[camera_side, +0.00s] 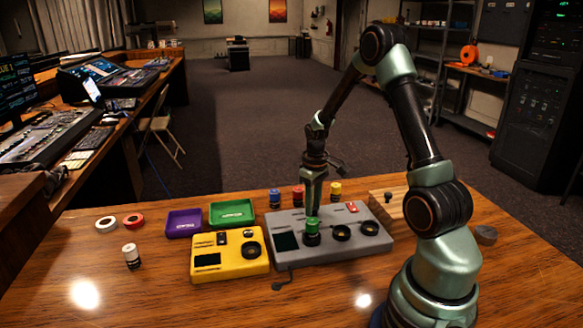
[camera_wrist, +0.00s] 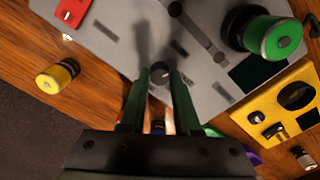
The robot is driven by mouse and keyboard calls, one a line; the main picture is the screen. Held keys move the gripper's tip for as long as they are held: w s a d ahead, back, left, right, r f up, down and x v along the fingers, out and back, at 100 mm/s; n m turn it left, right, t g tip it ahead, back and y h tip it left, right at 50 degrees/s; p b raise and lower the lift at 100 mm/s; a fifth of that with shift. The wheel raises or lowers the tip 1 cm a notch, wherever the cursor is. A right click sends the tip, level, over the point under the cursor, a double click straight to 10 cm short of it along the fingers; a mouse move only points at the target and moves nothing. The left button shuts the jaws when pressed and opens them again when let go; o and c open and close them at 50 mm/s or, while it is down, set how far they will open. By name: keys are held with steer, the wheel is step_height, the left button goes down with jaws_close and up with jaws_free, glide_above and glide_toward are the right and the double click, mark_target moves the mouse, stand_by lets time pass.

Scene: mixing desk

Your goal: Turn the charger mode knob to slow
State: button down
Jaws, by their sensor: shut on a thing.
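A grey panel unit (camera_side: 388,246) lies in the middle of the desk, with a dark screen (camera_side: 287,241) and two black dials (camera_side: 341,232) (camera_side: 369,228). My gripper (camera_side: 311,211) points down at its back part. In the wrist view my gripper (camera_wrist: 160,80) has its fingers close on either side of a small dark round knob (camera_wrist: 160,71), shut on it.
The green-topped cylinder also stands close by in the wrist view (camera_wrist: 274,38). A yellow unit (camera_side: 230,268) with a black dial sits at the front left. Purple (camera_side: 170,229) and green (camera_side: 215,223) trays are behind it. Blue, red and yellow (camera_side: 335,189) capped bottles stand behind the grey unit.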

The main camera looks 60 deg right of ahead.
steer(key=shift+w+a+n, duration=0.1)
steer(key=shift+w+n, duration=0.05)
steer(key=shift+n, duration=1.85)
steer(key=c, duration=0.6)
jaws_free()
steer(key=r, duration=1.2)
steer(key=shift+s+a, duration=0.15)
steer(key=shift+s, duration=0.15)
